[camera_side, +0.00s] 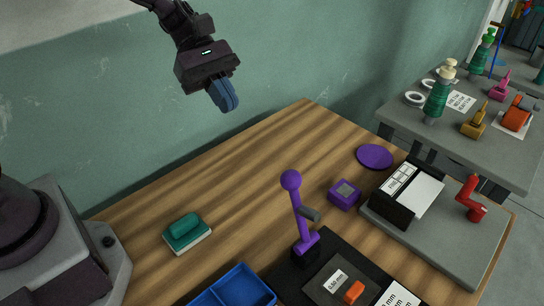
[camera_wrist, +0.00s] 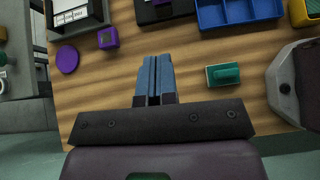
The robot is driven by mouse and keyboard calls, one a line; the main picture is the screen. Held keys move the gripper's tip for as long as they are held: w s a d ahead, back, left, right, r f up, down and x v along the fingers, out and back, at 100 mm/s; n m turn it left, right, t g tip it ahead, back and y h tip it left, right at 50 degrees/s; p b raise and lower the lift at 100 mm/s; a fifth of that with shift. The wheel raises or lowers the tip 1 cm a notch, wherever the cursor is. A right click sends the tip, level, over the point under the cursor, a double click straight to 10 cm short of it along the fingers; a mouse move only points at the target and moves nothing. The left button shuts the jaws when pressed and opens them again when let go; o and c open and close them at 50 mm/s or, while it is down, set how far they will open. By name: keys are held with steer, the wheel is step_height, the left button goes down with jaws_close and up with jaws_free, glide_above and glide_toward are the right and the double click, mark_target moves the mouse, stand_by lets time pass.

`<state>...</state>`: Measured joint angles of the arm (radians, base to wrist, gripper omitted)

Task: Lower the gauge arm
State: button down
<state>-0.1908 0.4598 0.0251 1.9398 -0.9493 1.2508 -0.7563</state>
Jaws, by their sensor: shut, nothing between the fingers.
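The gauge arm (camera_side: 296,210) is a purple lever with a ball at its top. It stands nearly upright, tilted slightly left, on a small black base on a dark plate (camera_side: 335,245).
An orange block (camera_side: 354,292) and labels lie on the dark plate. A purple box (camera_side: 344,194) and purple disc (camera_side: 375,157) are behind it. A blue tray (camera_side: 232,289) is at the front, a green-topped block (camera_side: 187,233) at left. A grey board (camera_side: 452,238) with a red handle stands right.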

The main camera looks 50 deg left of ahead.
stand_by(0.3)
steer(key=d+r+x, duration=0.1)
steer(key=r+x, duration=0.1)
steer(key=x, duration=1)
steer(key=shift+d, duration=0.7)
